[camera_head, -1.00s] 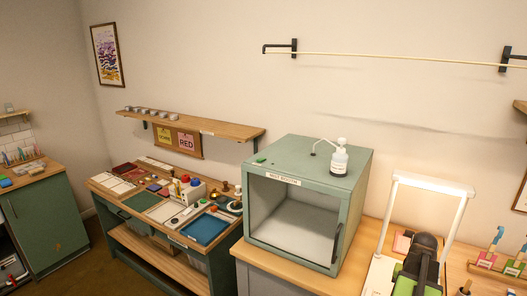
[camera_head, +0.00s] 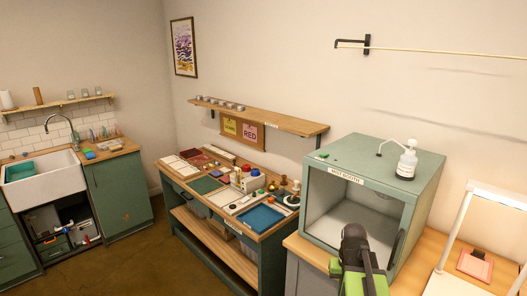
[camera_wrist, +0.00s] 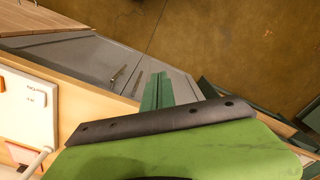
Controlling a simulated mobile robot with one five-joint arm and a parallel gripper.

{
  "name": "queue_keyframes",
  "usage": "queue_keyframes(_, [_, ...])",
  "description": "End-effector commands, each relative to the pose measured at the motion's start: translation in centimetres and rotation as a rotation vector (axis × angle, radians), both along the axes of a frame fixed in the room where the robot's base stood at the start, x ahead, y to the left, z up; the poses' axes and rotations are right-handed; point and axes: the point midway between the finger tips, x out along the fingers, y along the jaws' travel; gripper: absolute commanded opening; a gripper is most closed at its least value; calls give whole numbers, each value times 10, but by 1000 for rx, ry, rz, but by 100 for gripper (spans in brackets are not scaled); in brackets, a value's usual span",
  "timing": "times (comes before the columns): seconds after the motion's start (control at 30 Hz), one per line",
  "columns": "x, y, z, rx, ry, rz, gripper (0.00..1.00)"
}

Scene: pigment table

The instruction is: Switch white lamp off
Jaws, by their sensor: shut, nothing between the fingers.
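The white lamp (camera_head: 451,243) stands on the wooden bench at the right edge of the head view. It is a white frame with a pale, bright top bar, partly cut off by the picture edge. In the wrist view, a white panel (camera_wrist: 27,103) with small marks and an orange-red spot lies at the left; I cannot tell whether it belongs to the lamp. My gripper (camera_wrist: 155,122) shows as a green and black shape low in the wrist view, shut and empty. In the head view my arm is in front of the booth, left of the lamp and apart from it.
The green mist booth (camera_head: 372,158) stands on the bench with a white pump bottle (camera_head: 407,164) on top. A pink pad (camera_head: 475,265) lies by the lamp. The pigment table (camera_head: 261,236) and sink (camera_head: 40,182) are to the left. The brown floor (camera_head: 150,262) is open.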

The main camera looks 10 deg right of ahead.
Motion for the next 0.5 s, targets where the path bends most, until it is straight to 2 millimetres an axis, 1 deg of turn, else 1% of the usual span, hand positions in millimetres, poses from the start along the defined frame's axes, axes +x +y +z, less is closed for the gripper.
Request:
queue_keyframes(0.03, [7,46,-5,0,0,78,0])
queue_keyframes(0.07, [10,70,-6,0,0,119,0])
queue_keyframes(0.1, [12,100,-8,0,0,169,0])
queue_keyframes(0.2, [10,160,-10,-1,0,268,0])
queue_keyframes(0.3, [3,200,-11,-1,0,326,0])
queue_keyframes(0.33, [0,206,-12,-1,0,331,0])
queue_keyframes(0.4, [-8,204,-11,-1,0,313,0])
queue_keyframes(0.5, [-5,203,-11,0,0,297,0])
